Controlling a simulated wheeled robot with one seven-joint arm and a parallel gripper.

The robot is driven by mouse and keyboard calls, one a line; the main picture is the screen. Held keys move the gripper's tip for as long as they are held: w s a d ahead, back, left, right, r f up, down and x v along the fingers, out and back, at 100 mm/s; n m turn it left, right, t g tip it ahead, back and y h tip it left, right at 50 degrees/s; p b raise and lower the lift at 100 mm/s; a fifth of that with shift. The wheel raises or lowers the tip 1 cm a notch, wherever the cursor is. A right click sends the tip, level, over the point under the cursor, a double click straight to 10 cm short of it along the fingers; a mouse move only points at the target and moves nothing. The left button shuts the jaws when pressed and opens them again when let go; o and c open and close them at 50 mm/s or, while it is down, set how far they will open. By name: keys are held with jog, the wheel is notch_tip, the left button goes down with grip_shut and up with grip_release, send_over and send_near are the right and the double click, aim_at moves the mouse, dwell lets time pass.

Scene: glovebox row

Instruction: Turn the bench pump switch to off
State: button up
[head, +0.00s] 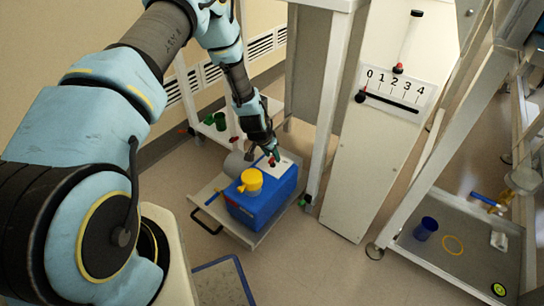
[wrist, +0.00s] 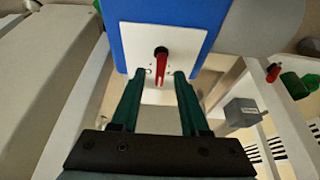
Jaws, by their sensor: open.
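The bench pump is a blue box (head: 262,208) with a yellow cap (head: 251,180), low on a grey tray in the head view. A white plate (wrist: 185,40) on it carries the switch (wrist: 161,54), a dark knob with a red pointer. In the wrist view the pointer aims down the picture toward my gripper. My gripper (wrist: 166,78) is open, with its green fingertips over the plate's near edge, one on each side of the pointer. I cannot tell whether they touch it. In the head view my gripper (head: 271,153) hides part of the switch.
The pump's tray (head: 205,217) has a black handle. A white post (head: 325,110) and a panel with a 0 to 4 scale (head: 395,92) stand to the right. Green cups (head: 220,121) sit behind. A lower shelf (head: 455,262) holds a blue cup (head: 426,228).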

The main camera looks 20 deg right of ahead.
jog(key=shift+d+f, duration=0.1)
jog(key=shift+f, duration=0.2)
jog(key=shift+w, duration=0.1)
grip_shut()
dwell(0.4)
